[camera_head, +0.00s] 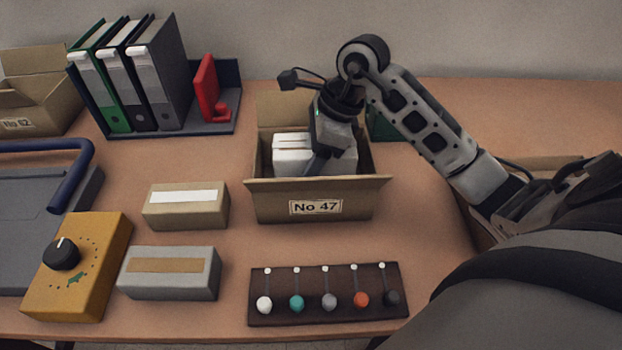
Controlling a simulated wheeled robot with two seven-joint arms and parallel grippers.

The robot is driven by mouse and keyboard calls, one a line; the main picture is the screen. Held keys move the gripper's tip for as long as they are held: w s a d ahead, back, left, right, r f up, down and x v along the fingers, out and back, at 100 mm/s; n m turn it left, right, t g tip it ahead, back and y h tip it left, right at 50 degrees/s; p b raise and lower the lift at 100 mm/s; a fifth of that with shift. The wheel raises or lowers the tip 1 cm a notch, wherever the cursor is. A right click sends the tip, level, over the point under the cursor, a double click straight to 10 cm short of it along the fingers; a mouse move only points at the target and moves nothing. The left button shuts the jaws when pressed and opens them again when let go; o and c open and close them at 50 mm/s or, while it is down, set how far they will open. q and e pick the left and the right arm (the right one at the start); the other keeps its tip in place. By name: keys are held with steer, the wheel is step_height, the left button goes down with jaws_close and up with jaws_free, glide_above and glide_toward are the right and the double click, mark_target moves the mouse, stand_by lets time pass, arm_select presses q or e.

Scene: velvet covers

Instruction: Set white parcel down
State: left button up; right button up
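A white parcel (292,161) lies inside the open cardboard box marked No 47 (270,205), in the middle of the table. White surfaces also show to the right of my fingers in the box; I cannot tell whether they belong to the same parcel. My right gripper (318,163) reaches down into the box from above, its dark fingers at the white parcel. The gripper body and the box walls hide the fingertips, so I cannot tell whether they grip it. My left gripper is not in view.
A tan box (186,212) and a grey box (171,280) lie left of the carton. A dark slider panel (328,312) lies in front. A yellow dial box (90,283), upright binders (160,90) and another carton (45,95) stand left. Bare table separates the carton and panel.

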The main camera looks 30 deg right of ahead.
steer(key=shift+f, duration=0.95)
step_height(320, 180, down, 4)
steer(key=shift+r, duration=0.15)
